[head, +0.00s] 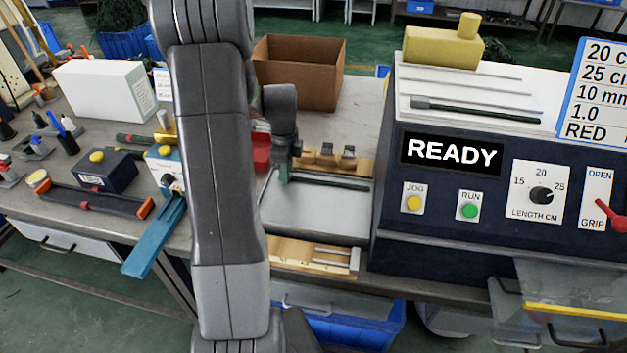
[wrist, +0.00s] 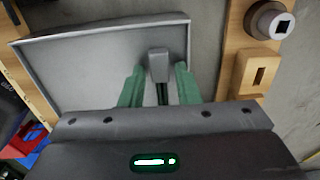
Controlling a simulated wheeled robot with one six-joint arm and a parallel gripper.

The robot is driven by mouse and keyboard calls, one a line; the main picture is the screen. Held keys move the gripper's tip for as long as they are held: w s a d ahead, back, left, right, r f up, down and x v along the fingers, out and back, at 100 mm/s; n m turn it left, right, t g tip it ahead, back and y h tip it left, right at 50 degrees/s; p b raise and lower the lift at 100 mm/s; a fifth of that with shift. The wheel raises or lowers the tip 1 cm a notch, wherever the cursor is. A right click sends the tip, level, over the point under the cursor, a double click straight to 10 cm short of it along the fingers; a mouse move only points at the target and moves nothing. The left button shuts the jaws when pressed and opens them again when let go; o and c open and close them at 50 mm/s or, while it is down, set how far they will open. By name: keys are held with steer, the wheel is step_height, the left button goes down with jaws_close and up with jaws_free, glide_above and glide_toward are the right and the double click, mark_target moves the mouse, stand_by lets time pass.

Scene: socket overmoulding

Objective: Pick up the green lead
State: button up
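A dark green lead (head: 340,181) lies along the far side of a grey metal tray (head: 310,213). My gripper (head: 284,170) is low over the tray's left part, at the lead's left end. In the wrist view, the lead's grey plug (wrist: 159,66) and a short dark piece of cable (wrist: 163,94) show between the two green fingers of my gripper (wrist: 160,74). The fingers are apart, with a gap on each side of the plug. My gripper's body hides the rest of the lead there. A second green lead (head: 480,112) lies on top of the dark blue machine.
The machine (head: 440,215), reading READY, stands right of the tray. A wooden rack (head: 325,160) is behind the tray and a wooden block (head: 310,257) in front. A cardboard box (head: 300,75) stands farther back. Tools and a blue-handled device (head: 155,240) are to the left.

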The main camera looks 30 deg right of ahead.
steer(key=shift+f, duration=0.1)
steer(key=shift+c, duration=0.4)
jaws_close()
